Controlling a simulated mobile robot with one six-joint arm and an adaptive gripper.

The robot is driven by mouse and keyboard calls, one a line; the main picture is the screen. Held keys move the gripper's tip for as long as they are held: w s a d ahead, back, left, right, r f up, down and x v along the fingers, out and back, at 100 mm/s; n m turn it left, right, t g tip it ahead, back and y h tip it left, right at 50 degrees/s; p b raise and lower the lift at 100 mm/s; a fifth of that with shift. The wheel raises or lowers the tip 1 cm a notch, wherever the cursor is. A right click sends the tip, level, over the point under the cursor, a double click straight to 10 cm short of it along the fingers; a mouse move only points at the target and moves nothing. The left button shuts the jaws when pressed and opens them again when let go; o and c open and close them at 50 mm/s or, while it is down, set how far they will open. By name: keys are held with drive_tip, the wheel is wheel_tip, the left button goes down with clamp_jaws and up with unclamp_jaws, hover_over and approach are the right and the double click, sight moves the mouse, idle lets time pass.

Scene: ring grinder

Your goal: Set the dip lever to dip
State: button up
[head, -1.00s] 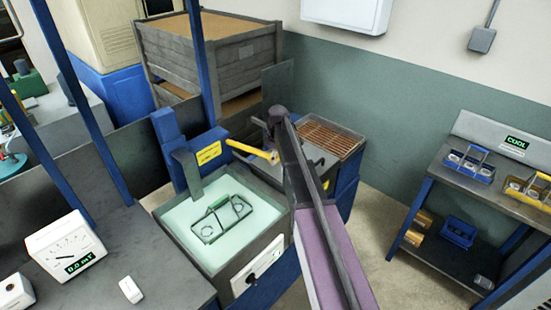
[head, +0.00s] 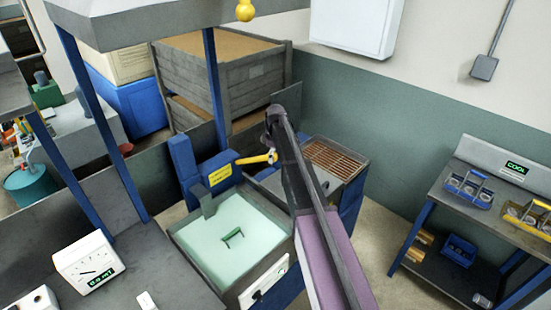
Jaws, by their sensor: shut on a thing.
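The yellow dip lever (head: 252,159) sticks out to the right from a blue post (head: 190,172) with a yellow label plate. It now points almost level across the picture. My gripper (head: 272,156) is at the lever's free end, shut on it; my own arm hides much of the jaws. The pale green bath (head: 228,222) stands in front of the post. Only a small dark handle (head: 233,236) of the basket shows at the liquid's surface; the rest of the basket is hidden below it.
A tray with a brown grate (head: 328,158) lies right of my arm. A meter (head: 88,262) stands on the bench at left. A shelf table (head: 460,205) with a COOL display (head: 514,169) and baskets is at right. Open floor lies between.

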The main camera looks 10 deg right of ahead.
drive_tip(key=shift+w+a+r+p, duration=0.3)
drive_tip(key=shift+w+r+p, duration=0.1)
drive_tip(key=shift+w+r, duration=0.25)
drive_tip(key=o, duration=1.3)
drive_tip(key=shift+s+f, duration=0.2)
